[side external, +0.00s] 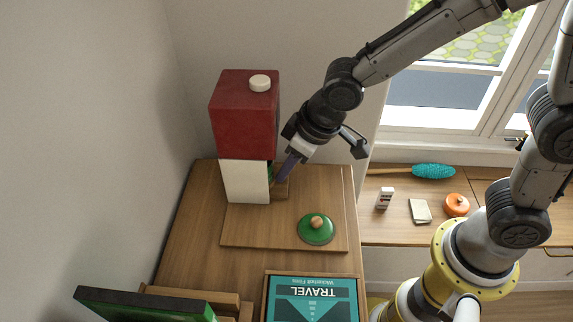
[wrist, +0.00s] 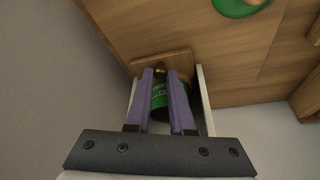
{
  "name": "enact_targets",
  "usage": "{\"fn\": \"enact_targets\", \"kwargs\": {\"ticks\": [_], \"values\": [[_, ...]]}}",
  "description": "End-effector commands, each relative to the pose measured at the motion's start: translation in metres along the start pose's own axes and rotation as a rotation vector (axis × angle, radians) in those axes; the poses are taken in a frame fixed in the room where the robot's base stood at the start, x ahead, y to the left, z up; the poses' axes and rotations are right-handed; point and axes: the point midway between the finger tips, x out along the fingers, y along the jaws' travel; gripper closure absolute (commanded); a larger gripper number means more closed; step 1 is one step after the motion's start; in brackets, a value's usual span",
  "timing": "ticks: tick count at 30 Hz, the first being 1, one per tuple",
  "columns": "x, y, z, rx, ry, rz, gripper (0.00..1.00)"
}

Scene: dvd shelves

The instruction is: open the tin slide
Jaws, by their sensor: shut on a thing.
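The tall cabinet, red (side external: 243,120) above and white (side external: 244,181) below, stands at the back of the wooden table. The wooden panel of the tin slide (side external: 281,189) shows low at its right side, and also in the wrist view (wrist: 176,62). A small brass-coloured knob (wrist: 160,71) shows at the panel, between my fingertips. A green tin with pale lettering (wrist: 159,93) shows between my purple fingers, partly hidden by them. My gripper (side external: 277,181) reaches down beside the cabinet; in the wrist view (wrist: 160,73) its fingertips close around the knob.
A green lid with a wooden knob (side external: 316,229) lies on the board (side external: 285,235) right of the cabinet. A teal TRAVEL case (side external: 314,299) is at the front. A windowsill counter at right holds a blue brush (side external: 433,171), an orange pot (side external: 456,205) and small boxes.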

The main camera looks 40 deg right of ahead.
Motion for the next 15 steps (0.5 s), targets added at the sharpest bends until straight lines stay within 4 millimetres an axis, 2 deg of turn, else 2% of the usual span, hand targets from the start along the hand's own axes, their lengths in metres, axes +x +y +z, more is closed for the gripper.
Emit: {"fn": "enact_targets", "kwargs": {"ticks": [5, 15], "values": [[-0.010, 0.010, 0.019, 0.004, 0.004, 0.000, 1.00], [-0.033, 0.035, 0.074, 0.005, 0.006, 0.001, 1.00]]}}
